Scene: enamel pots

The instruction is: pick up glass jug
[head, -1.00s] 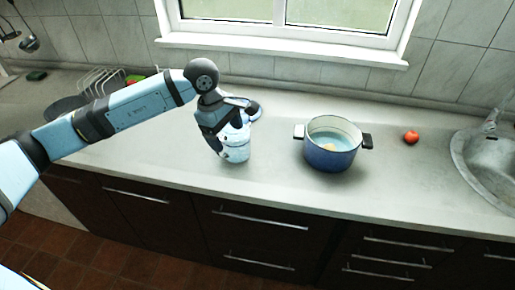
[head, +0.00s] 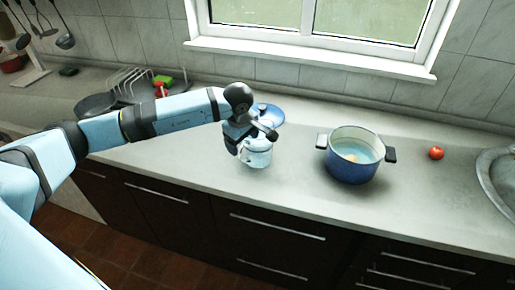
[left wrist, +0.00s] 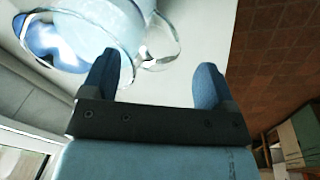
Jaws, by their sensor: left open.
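The glass jug (head: 258,156) stands upright on the counter near its front edge, clear and slightly bluish. My left gripper (head: 252,137) is at the jug's top in the head view and hides part of its rim. In the left wrist view the jug (left wrist: 97,30) is at the upper left, cut off by the frame. Its clear handle (left wrist: 176,45) shows just ahead of the fingertips. My left gripper (left wrist: 156,78) is open there, with nothing clearly held between its fingers. My right gripper is not in view.
A blue pot (head: 352,168) with a light inside stands right of the jug, with a blue lid (head: 266,114) behind the jug. A tomato (head: 436,153) lies near the sink (head: 498,178). A dark pan (head: 97,106) and a dish rack (head: 135,82) are at the left.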

